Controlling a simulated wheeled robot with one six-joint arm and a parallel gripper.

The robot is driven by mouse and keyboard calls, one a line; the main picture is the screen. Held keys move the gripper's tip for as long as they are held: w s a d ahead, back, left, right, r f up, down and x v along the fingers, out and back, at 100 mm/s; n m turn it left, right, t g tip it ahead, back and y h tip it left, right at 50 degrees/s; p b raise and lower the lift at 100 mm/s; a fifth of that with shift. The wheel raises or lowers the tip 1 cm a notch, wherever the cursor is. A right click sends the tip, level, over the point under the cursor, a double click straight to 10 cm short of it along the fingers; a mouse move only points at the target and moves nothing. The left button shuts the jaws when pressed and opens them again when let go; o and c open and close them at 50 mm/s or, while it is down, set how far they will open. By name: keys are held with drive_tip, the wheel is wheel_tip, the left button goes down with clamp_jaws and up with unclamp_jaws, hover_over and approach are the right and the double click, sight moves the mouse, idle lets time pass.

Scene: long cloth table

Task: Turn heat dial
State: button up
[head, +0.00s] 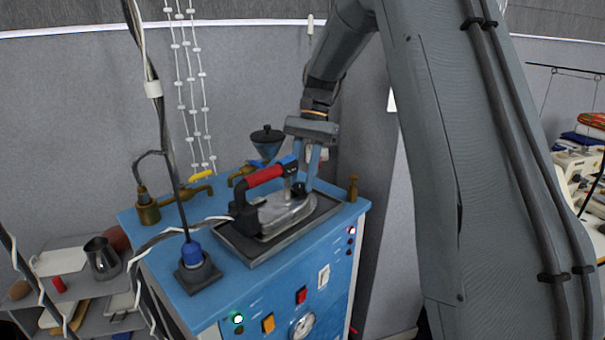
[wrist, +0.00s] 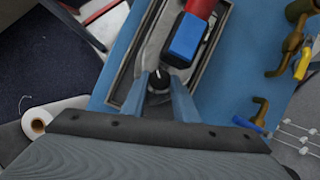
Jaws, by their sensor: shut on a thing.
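A silver iron (head: 277,217) with a red handle (head: 264,177) rests on a dark tray (head: 243,249) on the blue station (head: 290,278). The black heat dial (wrist: 158,83), with a pale mark on it, sits on top of the iron near one end. My gripper (head: 304,181) reaches down from above, with its blue-grey fingers on either side of the dial. In the wrist view my gripper (wrist: 158,86) is shut on the dial. The dial is partly hidden by the fingers in the head view.
A blue funnel-like cup (head: 267,143) and brass taps (head: 148,208) stand along the back of the station. A post with a cable (head: 198,270) stands at the front left. A shelf with a metal jug (head: 102,258) is at the left.

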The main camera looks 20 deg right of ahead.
drive_tip(key=n, duration=0.1)
drive_tip(key=n+h+p, duration=0.1)
drive_tip(key=n, duration=0.1)
drive_tip(key=shift+w+a+r+n+g, duration=0.1)
drive_tip(key=shift+w+a+n+g, duration=0.05)
drive_tip(key=shift+n+g, duration=0.2)
drive_tip(key=shift+a+n+g+h, duration=0.15)
drive_tip(key=shift+n+h, duration=0.2)
drive_tip(key=shift+n, duration=0.5)
drive_tip(key=shift+d+n+g+h, duration=0.1)
drive_tip(key=shift+n+h, duration=0.25)
drive_tip(key=shift+n, duration=0.45)
drive_tip(key=o, duration=1.1)
drive_tip(key=shift+c, duration=0.2)
drive_tip(key=b+v, duration=0.2)
drive_tip(key=v, duration=0.5)
drive_tip(key=shift+w+r, duration=0.2)
drive_tip(key=shift+r, duration=0.1)
